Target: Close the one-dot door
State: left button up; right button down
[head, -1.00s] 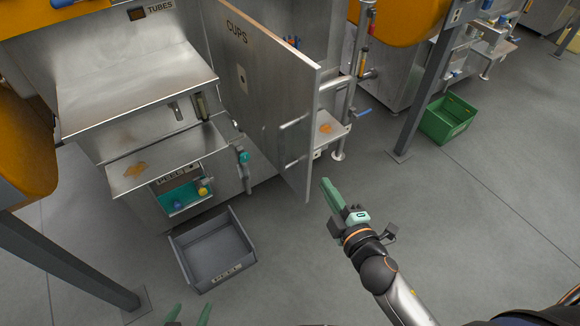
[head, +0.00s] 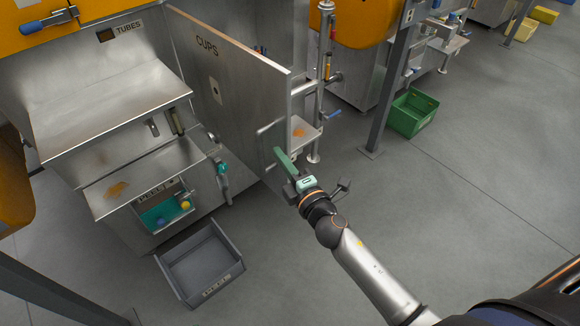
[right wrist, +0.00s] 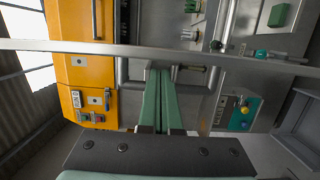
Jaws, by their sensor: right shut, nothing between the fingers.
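The metal door marked CUPS (head: 245,85) stands swung open, out from the machine. A small plate with a dark dot (head: 215,90) is on its face. In the right wrist view the shut fingers (right wrist: 160,78) point at the door's edge (right wrist: 230,60), which crosses the picture. I cannot tell whether they touch it. My left gripper is out of view.
A grey bin (head: 203,265) sits on the floor before the machine. A teal-knobbed valve (head: 223,170) and a metal shelf (head: 150,165) stick out left of the door. A post (head: 388,85) and green crate (head: 413,112) stand right.

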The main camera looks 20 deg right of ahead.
jog(key=shift+w+a, duration=0.15)
jog(key=shift+w, duration=0.9)
